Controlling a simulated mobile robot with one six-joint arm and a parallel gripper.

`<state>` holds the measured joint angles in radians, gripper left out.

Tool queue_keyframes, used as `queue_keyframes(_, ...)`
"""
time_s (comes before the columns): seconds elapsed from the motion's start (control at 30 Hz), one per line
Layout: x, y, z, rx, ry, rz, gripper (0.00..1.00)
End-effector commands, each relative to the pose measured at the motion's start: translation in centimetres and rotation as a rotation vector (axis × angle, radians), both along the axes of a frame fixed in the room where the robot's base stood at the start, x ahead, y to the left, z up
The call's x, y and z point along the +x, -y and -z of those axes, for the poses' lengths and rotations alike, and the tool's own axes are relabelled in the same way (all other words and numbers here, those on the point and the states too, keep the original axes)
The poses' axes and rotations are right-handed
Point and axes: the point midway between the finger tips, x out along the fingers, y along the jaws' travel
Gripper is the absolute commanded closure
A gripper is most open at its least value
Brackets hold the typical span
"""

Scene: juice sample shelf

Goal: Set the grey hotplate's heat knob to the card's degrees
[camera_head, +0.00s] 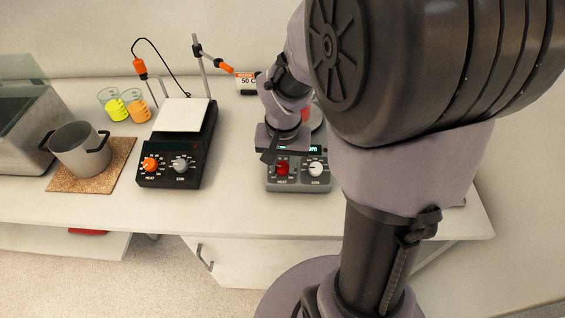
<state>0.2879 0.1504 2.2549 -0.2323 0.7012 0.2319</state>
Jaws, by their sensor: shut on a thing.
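The grey hotplate (299,187) stands on the bench in the middle of the view. Its red heat knob (283,168) is at the left of the front panel, with a white stir knob (315,169) to its right. My gripper (272,157) is down at the red knob and shut on it; the fingers partly cover the knob, and its pointer setting is too small to read. The card (247,81) stands behind, with an orange top band and "50 C". A green display (313,149) is partly hidden by my gripper.
A black hotplate (168,178) with an orange knob and a grey knob stands to the left. A metal pot (81,149) sits on a cork mat (62,183). Beakers with yellow (117,109) and orange (138,110) liquid stand behind. My arm hides the bench's right side.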

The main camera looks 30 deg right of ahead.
Motion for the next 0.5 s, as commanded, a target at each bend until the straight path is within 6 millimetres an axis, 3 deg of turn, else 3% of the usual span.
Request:
queue_keyframes(0.2,-0.03,-0.01,0.00,0.001,-0.001,0.000,1.00)
queue_keyframes(0.23,-0.03,-0.01,0.00,0.001,-0.001,0.000,0.66)
queue_keyframes(0.3,-0.02,-0.01,0.00,0.000,-0.001,-0.001,0.52)
queue_keyframes(0.33,-0.02,-0.01,0.00,0.000,-0.001,-0.001,0.48)
queue_keyframes(0.5,-0.01,-0.01,0.00,0.000,0.000,-0.001,0.48)
